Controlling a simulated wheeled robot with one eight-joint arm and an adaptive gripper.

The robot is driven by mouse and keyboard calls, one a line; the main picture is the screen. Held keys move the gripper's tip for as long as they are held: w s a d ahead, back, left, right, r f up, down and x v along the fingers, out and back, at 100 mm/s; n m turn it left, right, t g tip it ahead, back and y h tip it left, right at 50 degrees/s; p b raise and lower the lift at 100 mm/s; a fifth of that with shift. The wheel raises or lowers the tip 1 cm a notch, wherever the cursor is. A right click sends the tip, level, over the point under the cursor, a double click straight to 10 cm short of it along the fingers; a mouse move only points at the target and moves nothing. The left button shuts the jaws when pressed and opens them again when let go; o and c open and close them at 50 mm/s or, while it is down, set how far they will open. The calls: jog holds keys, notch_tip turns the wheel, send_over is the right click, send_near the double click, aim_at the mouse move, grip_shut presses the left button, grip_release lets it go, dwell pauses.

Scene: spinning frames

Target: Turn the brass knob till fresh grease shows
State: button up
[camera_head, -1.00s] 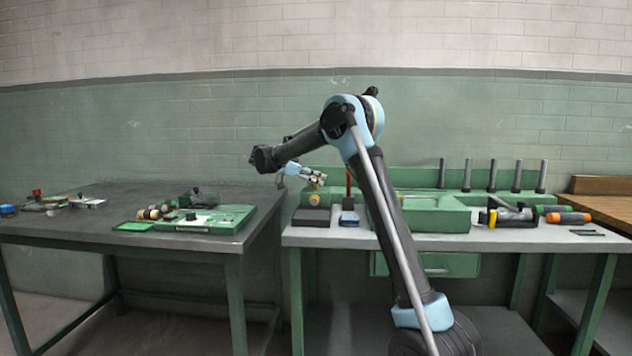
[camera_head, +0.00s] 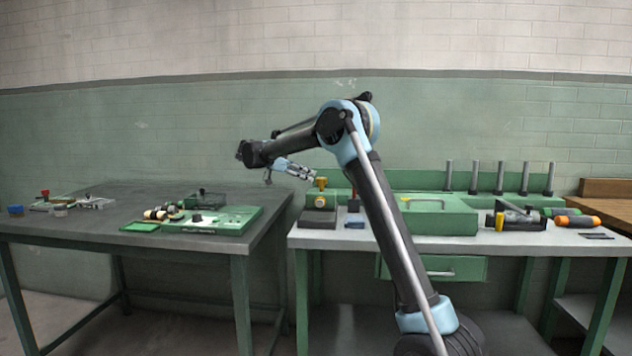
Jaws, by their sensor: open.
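The brass knob (camera_head: 321,184) stands upright on a dark block (camera_head: 318,216) at the left end of the right-hand bench. My gripper (camera_head: 312,177) reaches in from the left, just beside the knob's upper left side. Its jaws are open and hold nothing. A small gap seems to lie between fingertips and knob, but at this size I cannot be sure. No grease can be made out at the knob.
A red-handled tool and a blue block (camera_head: 354,221) stand right of the knob. A green case (camera_head: 435,222) and several grey posts sit farther right. The left table (camera_head: 80,235) carries a green tray (camera_head: 232,229). A gap separates table and bench.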

jog(key=v, duration=0.4)
jog(key=shift+s+a+r, duration=0.1)
jog(key=shift+a, duration=0.2)
jog(key=s+d+n+g+y, duration=0.1)
jog(key=s+d+n+y, duration=0.3)
jog(key=d, duration=0.8)
jog(key=s+d+n+g, duration=0.1)
jog(key=s+d+g, duration=0.1)
jog(key=s+d, duration=0.75)
jog(key=s+d+f+n+y, duration=0.2)
jog(key=s+d+f, duration=0.2)
jog(key=s+d, duration=0.25)
jog(key=s+d+f+n+y, duration=0.1)
jog(key=s+d+f+n, duration=0.15)
jog(key=s+d, duration=0.45)
jog(key=s+d+f+n+y, duration=0.2)
jog(key=s+f+n+y, duration=0.2)
jog(key=s+f, duration=1.7)
jog(key=shift+s+d+f+y, duration=0.3)
jog(key=shift+d+f+y, duration=0.1)
jog(key=shift+f+y, duration=0.3)
